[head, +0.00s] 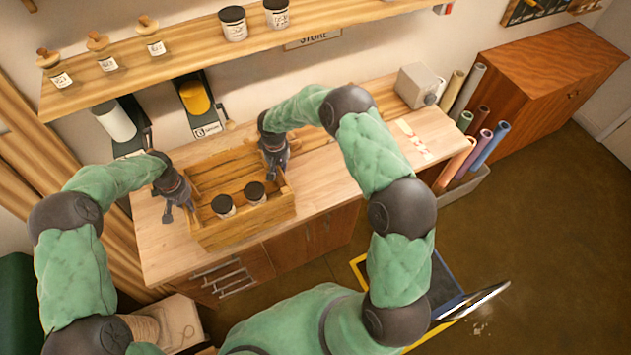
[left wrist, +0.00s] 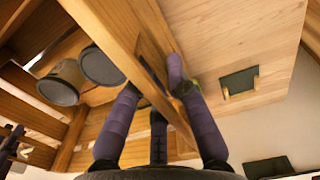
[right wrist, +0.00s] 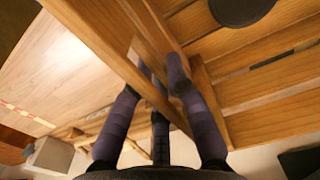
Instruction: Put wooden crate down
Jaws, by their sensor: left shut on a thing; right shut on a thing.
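The wooden crate (head: 245,226) is a slatted box at the front left of the worktop in the head view. Two dark-lidded jars (head: 223,206) (head: 255,193) stand inside it. My left gripper (head: 178,203) is shut on the crate's left end; the left wrist view shows its purple fingers (left wrist: 150,95) around the end wall. My right gripper (head: 274,165) is shut on the right end, and its fingers (right wrist: 155,90) straddle that wall in the right wrist view. The crate looks level. Whether its base touches the worktop I cannot tell.
The worktop (head: 335,178) is clear to the right of the crate, up to a red-and-white strip (head: 413,140) and a grey box (head: 417,86). Behind the crate are a white cylinder (head: 115,120) and a yellow one (head: 195,96) on dark stands. A shelf (head: 190,62) with jars hangs above.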

